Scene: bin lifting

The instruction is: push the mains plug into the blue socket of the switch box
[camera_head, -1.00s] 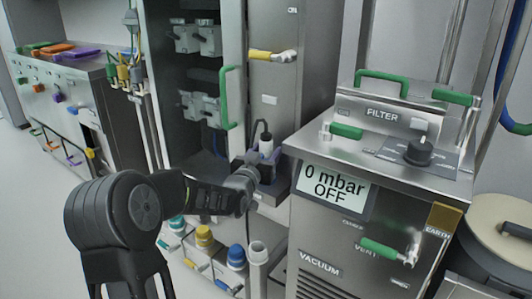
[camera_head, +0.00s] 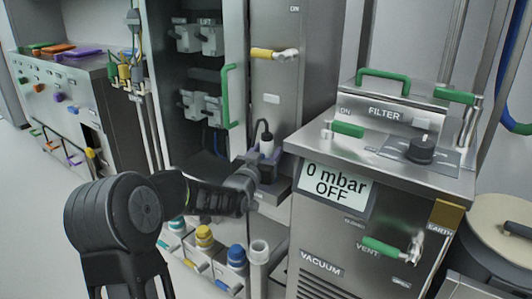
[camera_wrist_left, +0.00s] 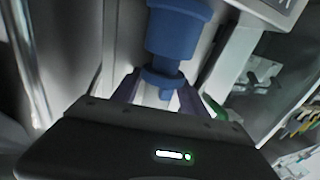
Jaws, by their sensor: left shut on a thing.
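My left gripper (camera_head: 262,171) is at a small ledge beside the vacuum cabinet in the head view. In the left wrist view the left gripper (camera_wrist_left: 160,92) is shut on a blue, stepped, cylindrical part that looks like the mains plug (camera_wrist_left: 178,32). Its wide body extends away from me, and its narrow neck and collar lie between the fingers. The plug cannot be made out clearly in the head view. I cannot tell a blue socket or its contact with the plug. My right gripper is not in view.
A white-and-black fitting with a looping cable (camera_head: 266,143) stands just beyond the gripper. The vacuum cabinet (camera_head: 318,245) is close on the right. Boxes with yellow (camera_head: 204,237) and blue (camera_head: 236,256) caps stand below the forearm. A green handle (camera_head: 228,97) is above.

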